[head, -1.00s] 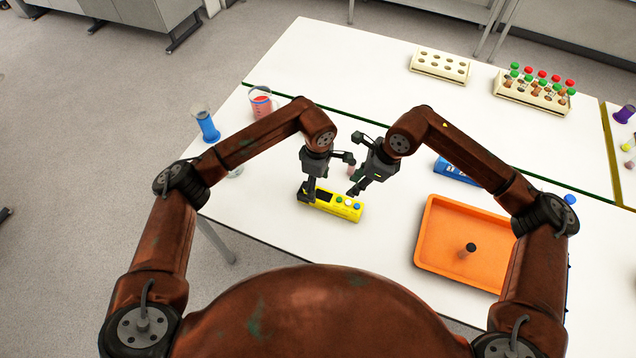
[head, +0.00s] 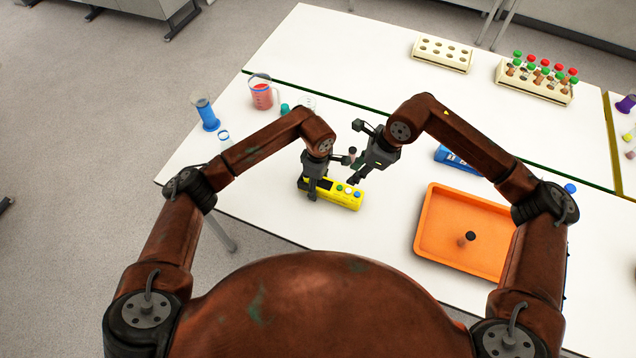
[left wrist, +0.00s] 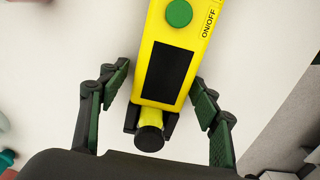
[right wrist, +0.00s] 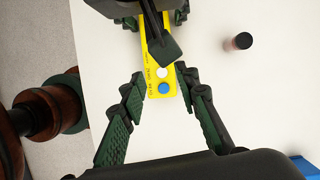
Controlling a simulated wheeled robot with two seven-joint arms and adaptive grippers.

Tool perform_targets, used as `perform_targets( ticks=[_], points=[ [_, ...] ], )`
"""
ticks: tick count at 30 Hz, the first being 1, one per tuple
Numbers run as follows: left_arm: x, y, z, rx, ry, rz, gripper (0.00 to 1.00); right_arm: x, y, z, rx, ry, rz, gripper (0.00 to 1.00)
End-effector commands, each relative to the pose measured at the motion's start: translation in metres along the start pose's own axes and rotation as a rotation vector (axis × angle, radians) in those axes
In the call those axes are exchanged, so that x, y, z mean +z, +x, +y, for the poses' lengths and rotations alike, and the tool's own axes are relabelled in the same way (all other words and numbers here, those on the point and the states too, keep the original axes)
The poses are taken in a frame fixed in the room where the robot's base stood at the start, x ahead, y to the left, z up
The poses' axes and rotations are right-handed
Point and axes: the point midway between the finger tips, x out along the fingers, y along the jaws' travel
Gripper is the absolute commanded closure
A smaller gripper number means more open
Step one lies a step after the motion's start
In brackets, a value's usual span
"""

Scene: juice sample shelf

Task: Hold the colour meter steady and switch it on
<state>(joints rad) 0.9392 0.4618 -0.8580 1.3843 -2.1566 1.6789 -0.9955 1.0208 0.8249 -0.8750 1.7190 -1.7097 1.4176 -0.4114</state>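The yellow colour meter (head: 345,197) lies flat on the white table. The left wrist view shows its dark screen (left wrist: 165,73), a green button (left wrist: 179,13) and an ON/OFF label. My left gripper (head: 312,190) is open over the screen end, its fingers on either side of the meter with visible gaps. My right gripper (head: 356,176) is open above the other end. The right wrist view shows the white button (right wrist: 162,72) and blue button (right wrist: 164,88) between its spread fingers. A dark part hides the green button there.
A small dark-capped vial (right wrist: 238,41) stands beside the meter. An orange tray (head: 432,240) is to the right, with a blue item (head: 450,157) behind it. Racks (head: 443,58) are at the back.

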Motion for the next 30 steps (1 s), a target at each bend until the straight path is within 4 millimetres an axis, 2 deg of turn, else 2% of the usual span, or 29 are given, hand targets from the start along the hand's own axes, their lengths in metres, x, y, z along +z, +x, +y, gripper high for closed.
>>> perform_targets(
  ticks=[2, 21, 30],
  points=[
    [-0.0001, -0.0001, 0.0000, 0.000, 0.000, 0.000, 0.49, 0.0000, 0.0000, 0.0000, 0.000, 0.000, 0.000, 0.71],
    [-0.0002, -0.0003, 0.0001, 0.000, 0.000, 0.000, 0.93, -0.0001, 0.0000, 0.0000, 0.000, 0.000, 0.000, 0.71],
    [-0.0003, -0.0004, 0.0002, 0.001, 0.000, 0.000, 0.95, -0.0001, 0.0000, 0.0000, 0.000, 0.000, 0.000, 0.90]
  ],
)
